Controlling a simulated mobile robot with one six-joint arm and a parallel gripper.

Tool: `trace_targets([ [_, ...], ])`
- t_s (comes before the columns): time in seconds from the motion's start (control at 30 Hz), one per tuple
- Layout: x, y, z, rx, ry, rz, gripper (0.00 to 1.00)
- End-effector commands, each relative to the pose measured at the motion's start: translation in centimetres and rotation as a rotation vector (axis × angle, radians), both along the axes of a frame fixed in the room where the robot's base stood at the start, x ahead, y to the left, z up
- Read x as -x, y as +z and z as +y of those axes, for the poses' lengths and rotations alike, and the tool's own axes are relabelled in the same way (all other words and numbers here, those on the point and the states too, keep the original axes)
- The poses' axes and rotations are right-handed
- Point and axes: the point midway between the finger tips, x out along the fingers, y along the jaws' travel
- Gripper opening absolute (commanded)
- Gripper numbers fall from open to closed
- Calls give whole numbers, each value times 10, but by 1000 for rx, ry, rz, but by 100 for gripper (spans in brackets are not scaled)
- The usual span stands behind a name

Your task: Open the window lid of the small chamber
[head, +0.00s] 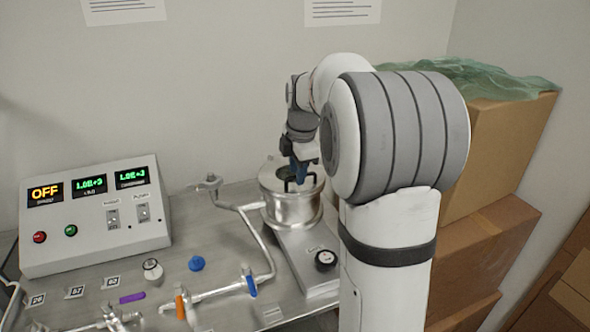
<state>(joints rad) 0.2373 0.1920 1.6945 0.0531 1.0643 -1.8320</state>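The small chamber (292,208) is a round silver metal pot on the bench, right of centre in the head view. Its top, with the window lid (274,177), is partly hidden by my gripper. A dark handle-like piece shows at the top, near the fingertips. My gripper (300,179) points down at the chamber top, with dark blue finger parts right at or just above the lid. Whether it touches the lid or grips anything is too small to tell. The lid appears to lie on the chamber.
A control box (95,217) reading OFF stands at the left. Pipes with an orange valve handle (180,307) and a blue valve handle (251,285) run in front of the chamber. A blue knob (197,263) lies on the bench. Cardboard boxes (485,240) stand at the right.

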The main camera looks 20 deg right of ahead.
Motion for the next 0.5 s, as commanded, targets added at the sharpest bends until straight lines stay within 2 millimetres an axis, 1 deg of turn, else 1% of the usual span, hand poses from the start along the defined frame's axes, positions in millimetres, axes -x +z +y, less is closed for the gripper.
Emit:
trace_targets([
  [0.03,0,0,0,0,0,0,28],
  [0.07,0,0,0,0,-1,0,25],
  [0.37,0,0,-1,0,-1,0,1],
  [0.5,0,0,-1,0,-1,0,0],
])
